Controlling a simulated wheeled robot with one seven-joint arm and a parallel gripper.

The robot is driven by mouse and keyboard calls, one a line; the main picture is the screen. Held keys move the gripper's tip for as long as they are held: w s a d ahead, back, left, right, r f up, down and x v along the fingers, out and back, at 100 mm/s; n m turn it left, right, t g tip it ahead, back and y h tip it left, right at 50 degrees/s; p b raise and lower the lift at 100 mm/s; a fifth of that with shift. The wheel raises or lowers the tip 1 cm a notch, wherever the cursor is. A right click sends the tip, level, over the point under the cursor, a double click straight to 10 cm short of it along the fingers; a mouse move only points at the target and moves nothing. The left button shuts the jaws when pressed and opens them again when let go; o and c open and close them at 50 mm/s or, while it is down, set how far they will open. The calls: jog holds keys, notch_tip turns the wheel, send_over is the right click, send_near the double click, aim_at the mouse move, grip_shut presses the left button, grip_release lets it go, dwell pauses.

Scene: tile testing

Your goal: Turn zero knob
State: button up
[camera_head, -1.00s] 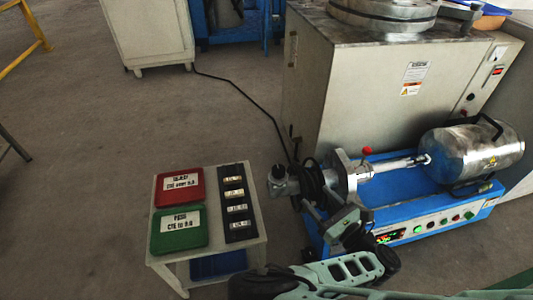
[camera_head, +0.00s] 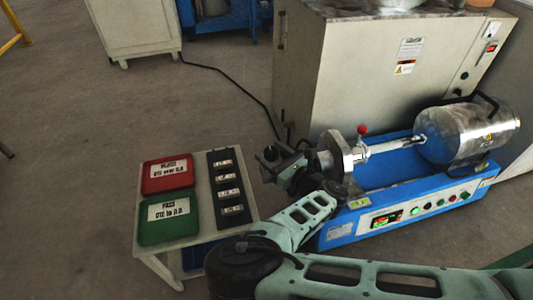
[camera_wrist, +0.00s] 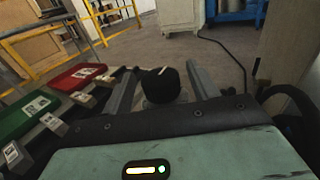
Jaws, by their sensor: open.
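The black zero knob (camera_head: 271,154) is on the left end of the blue testing machine (camera_head: 345,226). In the wrist view the round black knob (camera_wrist: 160,85) shows between the two fingers, with a small light mark on its top. My gripper (camera_wrist: 161,76) is open, with one finger on each side of the knob. A gap shows on both sides, so it does not look gripped. In the head view my gripper (camera_head: 268,169) is at the machine's left end, and my arm hides part of the knob's mounting.
A small table (camera_head: 202,185) left of the machine holds a red tray (camera_head: 165,184), a green tray (camera_head: 165,227) and a black rack (camera_head: 240,217) with several samples. A large beige cabinet (camera_head: 340,85) stands behind. A dark cable (camera_head: 235,80) crosses the floor.

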jog(key=shift+b+x, duration=0.3)
jog(key=shift+x, duration=1.05)
jog(key=c, duration=1)
jog(key=shift+r+p, duration=0.15)
jog(key=shift+p, duration=0.55)
